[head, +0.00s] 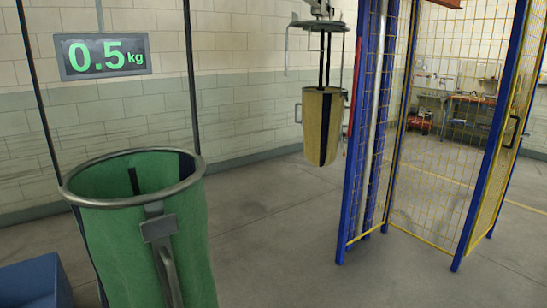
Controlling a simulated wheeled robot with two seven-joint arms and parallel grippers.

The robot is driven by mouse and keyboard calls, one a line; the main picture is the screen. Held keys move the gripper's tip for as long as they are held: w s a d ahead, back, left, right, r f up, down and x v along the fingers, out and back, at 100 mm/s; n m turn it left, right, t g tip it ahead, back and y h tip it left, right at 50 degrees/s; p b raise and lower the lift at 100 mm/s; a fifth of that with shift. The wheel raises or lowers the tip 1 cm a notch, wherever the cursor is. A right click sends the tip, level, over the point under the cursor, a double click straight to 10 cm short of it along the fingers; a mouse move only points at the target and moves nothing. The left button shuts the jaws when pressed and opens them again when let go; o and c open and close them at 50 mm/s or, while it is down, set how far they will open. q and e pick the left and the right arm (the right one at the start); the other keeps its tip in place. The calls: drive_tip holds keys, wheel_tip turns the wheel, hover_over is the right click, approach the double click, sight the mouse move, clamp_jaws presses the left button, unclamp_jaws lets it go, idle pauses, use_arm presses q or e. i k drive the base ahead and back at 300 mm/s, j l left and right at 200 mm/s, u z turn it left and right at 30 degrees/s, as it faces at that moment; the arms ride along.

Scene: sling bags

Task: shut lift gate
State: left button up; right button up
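A tall lift enclosure of blue posts and yellow wire mesh (440,150) stands at the right. A narrow mesh panel with a yellow frame (495,165) is at its right side, angled away from the wide mesh panel. A dark handle (525,132) shows by this narrow panel, which looks like the gate. I cannot tell for sure whether it is open or shut. Its top and right parts run out of view. Neither of my grippers is in view.
A green bag (150,235) with a metal rim hangs at the front left, under a "0.5 kg" display (103,56). A tan bag (322,125) hangs left of the enclosure. A blue box (35,282) is at lower left. The middle floor (290,240) is clear.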

sight(530, 5)
drive_tip(key=z, duration=1.4)
drive_tip(key=i+z, duration=0.1)
drive_tip(key=i, duration=3.95)
drive_tip(key=i+u, duration=0.2)
drive_tip(key=i, duration=0.25)
drive_tip(key=i+l+u, duration=0.2)
drive_tip(key=i, duration=0.2)
drive_tip(key=i+l+u, duration=0.25)
drive_tip(key=i, duration=0.2)
drive_tip(key=i+l+u, duration=0.2)
drive_tip(key=i, duration=0.2)
